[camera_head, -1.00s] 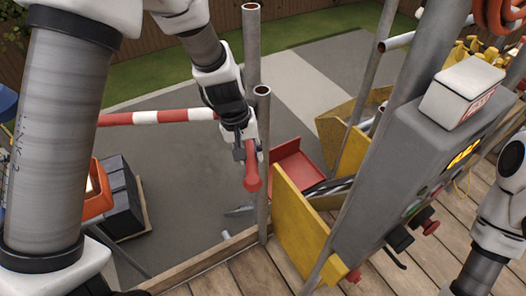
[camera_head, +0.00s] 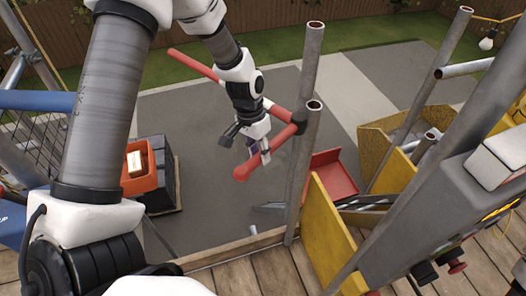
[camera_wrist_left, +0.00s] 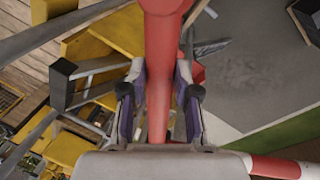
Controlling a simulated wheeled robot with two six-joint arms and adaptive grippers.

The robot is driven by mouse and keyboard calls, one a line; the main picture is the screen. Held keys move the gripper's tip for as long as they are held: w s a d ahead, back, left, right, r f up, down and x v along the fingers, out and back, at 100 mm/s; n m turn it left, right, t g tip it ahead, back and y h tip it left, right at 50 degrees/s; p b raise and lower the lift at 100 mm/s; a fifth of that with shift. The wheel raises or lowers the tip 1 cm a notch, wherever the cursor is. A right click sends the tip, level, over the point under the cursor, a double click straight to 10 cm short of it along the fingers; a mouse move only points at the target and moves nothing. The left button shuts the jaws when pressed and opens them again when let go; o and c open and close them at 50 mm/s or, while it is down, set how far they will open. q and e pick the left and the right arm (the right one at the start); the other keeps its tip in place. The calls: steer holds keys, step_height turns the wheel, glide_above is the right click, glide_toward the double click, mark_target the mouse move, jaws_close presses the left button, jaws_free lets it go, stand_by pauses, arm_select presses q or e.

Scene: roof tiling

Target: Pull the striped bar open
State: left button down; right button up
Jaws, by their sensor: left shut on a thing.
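A red handle (camera_head: 242,172) with a rounded end sticks out toward me, left of the front post (camera_head: 304,165). My left gripper (camera_head: 254,148) is shut on this handle. In the left wrist view, the fingers (camera_wrist_left: 158,105) sit on both sides of the red handle. My right gripper is out of view.
A grey control box (camera_head: 450,190) and yellow panels (camera_head: 335,235) stand right of the posts. A red tray (camera_head: 332,178) lies behind them. An orange crate (camera_head: 137,183) rests on dark blocks at left. Grey paving beyond the bar is open.

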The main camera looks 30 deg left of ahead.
arm_select(q)
steer(key=shift+f, duration=0.1)
steer(key=c, duration=0.8)
jaws_free()
steer(key=shift+c, duration=0.2)
steer(key=shift+w, duration=0.1)
step_height(320, 180, up, 12)
steer(key=a, duration=0.2)
steer(key=shift+w+a+f, duration=0.15)
steer(key=shift+w+a, duration=0.05)
steer(key=shift+s, duration=0.1)
